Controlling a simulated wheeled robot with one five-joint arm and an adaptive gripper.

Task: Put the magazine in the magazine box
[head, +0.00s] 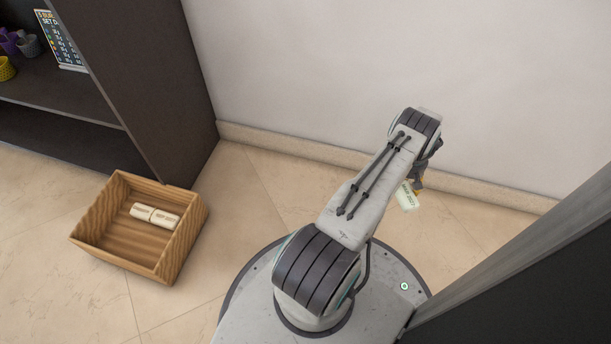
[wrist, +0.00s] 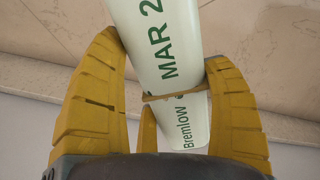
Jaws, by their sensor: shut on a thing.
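A thin band goes around the roll. My gripper (head: 419,184) is shut on it. In the head view the magazine (head: 407,197) hangs right of my arm, partly hidden by the gripper. A wooden open box (head: 186,240) stands on the floor at the left, with two cream rolls (head: 155,215) lying inside. The box is well apart from my gripper.
A dark shelf unit (head: 150,90) stands behind the box, with small pots (head: 8,68) and a calendar-like card (head: 60,40) on it. A pale wall (head: 300,70) with a skirting runs behind my arm. A dark panel (head: 530,270) is at the lower right. Tiled floor between box and base is clear.

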